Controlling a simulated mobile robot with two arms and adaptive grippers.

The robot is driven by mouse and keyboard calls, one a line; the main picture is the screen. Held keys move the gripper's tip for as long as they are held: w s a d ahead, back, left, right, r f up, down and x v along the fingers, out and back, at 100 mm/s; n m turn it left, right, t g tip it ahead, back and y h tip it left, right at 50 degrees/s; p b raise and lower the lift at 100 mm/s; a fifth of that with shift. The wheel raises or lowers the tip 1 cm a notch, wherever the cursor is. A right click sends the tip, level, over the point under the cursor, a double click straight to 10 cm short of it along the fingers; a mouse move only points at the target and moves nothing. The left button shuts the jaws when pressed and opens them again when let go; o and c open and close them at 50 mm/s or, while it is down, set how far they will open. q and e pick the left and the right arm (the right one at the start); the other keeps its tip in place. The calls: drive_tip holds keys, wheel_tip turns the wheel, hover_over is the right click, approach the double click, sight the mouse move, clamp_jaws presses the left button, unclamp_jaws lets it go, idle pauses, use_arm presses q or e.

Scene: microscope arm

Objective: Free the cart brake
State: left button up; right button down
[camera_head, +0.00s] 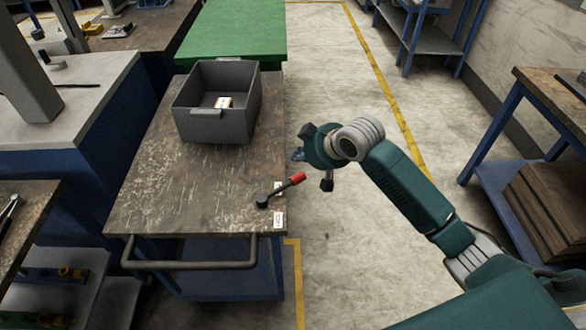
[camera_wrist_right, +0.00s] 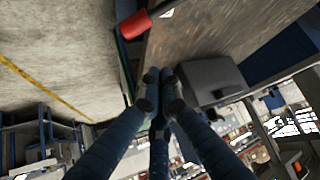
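The cart (camera_head: 150,190) has a worn dark top and a blue body. Its brake lever (camera_head: 283,189) stands near the front right corner, with a dark round pivot and a red grip pointing up and right. The red grip (camera_wrist_right: 135,25) also shows large at the top of the right wrist view. My right gripper (camera_head: 299,155) is just off the cart's right edge, beyond the lever and apart from it. In the right wrist view its blue fingers (camera_wrist_right: 159,76) meet at the tips with nothing seen between them. My left gripper is out of view.
A grey bin (camera_head: 215,128) with a small pale item (camera_head: 223,102) inside stands on the cart. White labels (camera_head: 279,219) lie by the lever. A push handle (camera_head: 190,265) juts from the front. A green-topped table (camera_head: 235,30) stands behind.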

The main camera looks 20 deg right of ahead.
sight(284, 187)
drive_tip(key=shift+r, duration=0.15)
drive_tip(key=p+x, duration=0.1)
drive_tip(key=x, duration=0.9)
drive_tip(key=shift+w, duration=0.1)
drive_tip(key=s, duration=0.1)
drive_tip(key=s+d+p, duration=0.1)
drive_tip(key=s+f+p, duration=0.1)
drive_tip(key=s, duration=0.1)
drive_tip(key=shift+d, duration=0.2)
drive_tip(key=shift+w, duration=0.1)
drive_tip(key=shift+r, duration=0.1)
